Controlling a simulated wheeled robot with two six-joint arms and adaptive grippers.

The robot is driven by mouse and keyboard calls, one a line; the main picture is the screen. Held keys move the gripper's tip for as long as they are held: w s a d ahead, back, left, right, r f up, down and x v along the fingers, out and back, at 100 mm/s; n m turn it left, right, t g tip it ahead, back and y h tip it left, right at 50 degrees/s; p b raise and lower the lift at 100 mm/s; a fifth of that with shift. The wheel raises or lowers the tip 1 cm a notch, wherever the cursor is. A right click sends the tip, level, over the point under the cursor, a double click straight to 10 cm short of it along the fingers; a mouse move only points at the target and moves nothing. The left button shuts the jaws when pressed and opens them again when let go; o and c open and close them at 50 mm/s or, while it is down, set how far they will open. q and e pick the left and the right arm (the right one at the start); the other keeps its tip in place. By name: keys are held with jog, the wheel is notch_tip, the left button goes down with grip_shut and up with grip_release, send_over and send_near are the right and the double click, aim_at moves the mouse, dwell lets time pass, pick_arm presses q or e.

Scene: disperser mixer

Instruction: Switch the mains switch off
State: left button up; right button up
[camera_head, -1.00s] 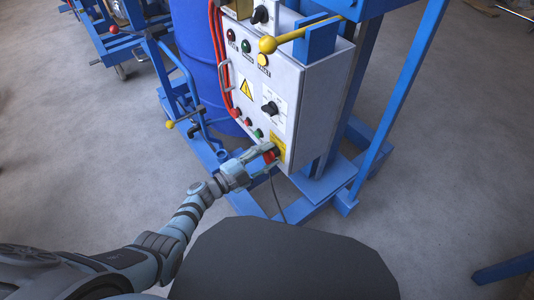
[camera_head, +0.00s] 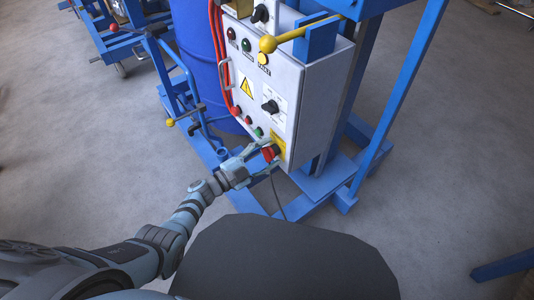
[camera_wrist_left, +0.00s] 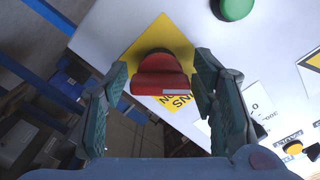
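The mains switch (camera_head: 269,153) is a red rotary handle on a yellow plate at the lower right corner of the grey control cabinet's front. In the left wrist view the red switch (camera_wrist_left: 160,75) sits centred between my fingers, its handle bar lying roughly crosswise, with a gap on each side. My left gripper (camera_head: 259,155) is open just in front of the switch; its fingers also show in the left wrist view (camera_wrist_left: 163,92). The plate's lettering is partly hidden by the handle. My right gripper is not in view.
The control cabinet (camera_head: 315,82) carries a black rotary knob (camera_head: 270,107), a green button (camera_wrist_left: 235,9) and other buttons. Red cables and a blue drum (camera_head: 195,50) are to the left. A blue frame (camera_head: 400,90) stands at the right. The grey floor (camera_head: 80,180) at left is clear.

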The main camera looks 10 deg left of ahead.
pick_arm(q)
jog(key=shift+s+a, duration=0.1)
jog(key=shift+s, duration=0.05)
jog(key=v, duration=1.1)
jog(key=shift+s+a, duration=0.2)
jog(key=shift+s, duration=0.1)
